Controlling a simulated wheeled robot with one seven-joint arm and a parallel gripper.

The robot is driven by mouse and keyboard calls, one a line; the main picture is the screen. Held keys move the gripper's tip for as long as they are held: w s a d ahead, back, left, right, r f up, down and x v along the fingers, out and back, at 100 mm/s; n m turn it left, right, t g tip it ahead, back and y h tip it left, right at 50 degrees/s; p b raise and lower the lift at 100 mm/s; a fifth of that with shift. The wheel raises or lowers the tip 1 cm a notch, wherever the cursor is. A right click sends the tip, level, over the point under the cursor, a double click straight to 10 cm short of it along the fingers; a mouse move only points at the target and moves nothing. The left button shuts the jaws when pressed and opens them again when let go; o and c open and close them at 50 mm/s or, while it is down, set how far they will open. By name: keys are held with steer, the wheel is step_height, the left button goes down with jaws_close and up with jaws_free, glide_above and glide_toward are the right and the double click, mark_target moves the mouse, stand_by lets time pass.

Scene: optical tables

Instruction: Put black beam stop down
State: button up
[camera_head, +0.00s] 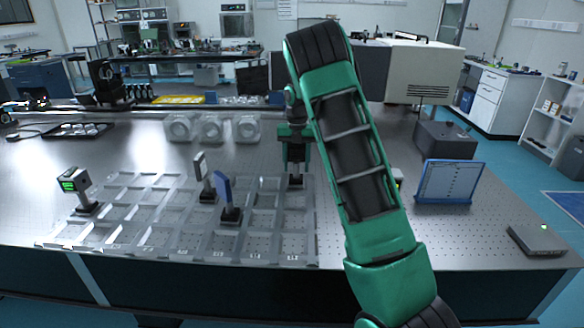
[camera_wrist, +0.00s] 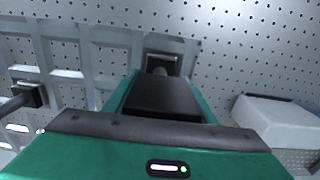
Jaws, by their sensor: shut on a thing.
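My gripper (camera_head: 295,158) points down over the far right end of the grey compartment tray (camera_head: 180,258), partly hidden behind my arm. It is shut on the black beam stop (camera_head: 296,180), of which a short post and a dark base show below the fingers. The base is at the tray's far right corner compartment; I cannot tell whether it touches the bottom. In the wrist view, the base and post (camera_wrist: 160,66) show just beyond the gripper, over the tray's end compartment. The beam stop's upper part is hidden by the gripper.
A blue-framed panel (camera_head: 448,182) and a grey box (camera_head: 537,239) stand to the right. Clear mounts (camera_head: 210,128) stand behind.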

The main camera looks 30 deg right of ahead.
steer(key=o, duration=1.5)
steer(key=shift+f, duration=0.1)
